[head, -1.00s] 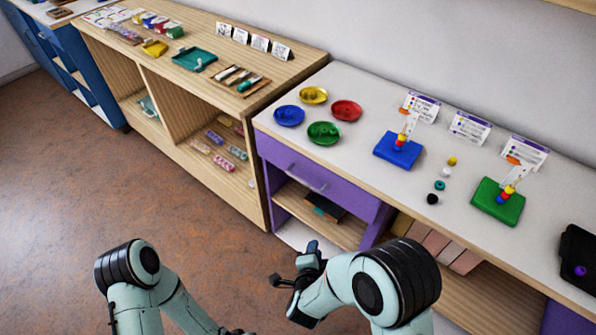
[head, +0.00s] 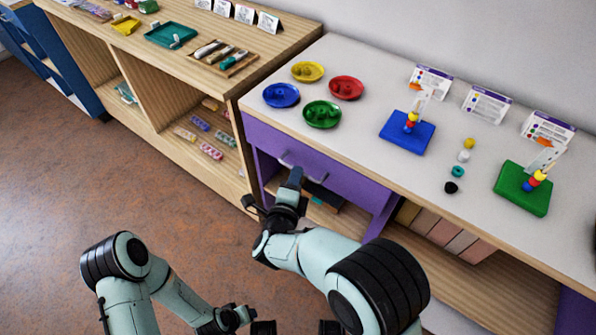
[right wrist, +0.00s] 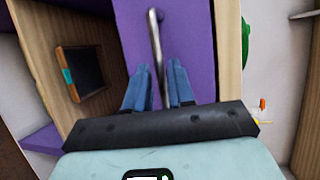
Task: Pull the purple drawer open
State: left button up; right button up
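The purple drawer (head: 345,186) is in the white-topped bench, below the plates in the head view. Its front looks flush with the bench, so it appears shut. Its grey bar handle (head: 312,176) is partly hidden by my right gripper (head: 291,182). In the right wrist view, the handle (right wrist: 157,48) runs between the two blue fingers of my right gripper (right wrist: 159,85). A gap shows between the fingers, and they look open around the bar. My left gripper (head: 232,318) is low in the head view, away from the drawer; its fingers are not clear.
An open shelf below the drawer holds a dark tray (right wrist: 80,72). On the bench stand coloured plates (head: 322,114), a blue board (head: 407,132), a green board (head: 523,189) and loose beads. A wooden shelf unit (head: 190,95) adjoins on the left. The floor in front is clear.

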pick_arm(q)
jog(key=shift+w+a+f, duration=0.2)
jog(key=shift+w+f, duration=0.1)
jog(key=shift+w, duration=0.15)
pick_arm(e)
jog(key=shift+x, duration=1.65)
grip_shut()
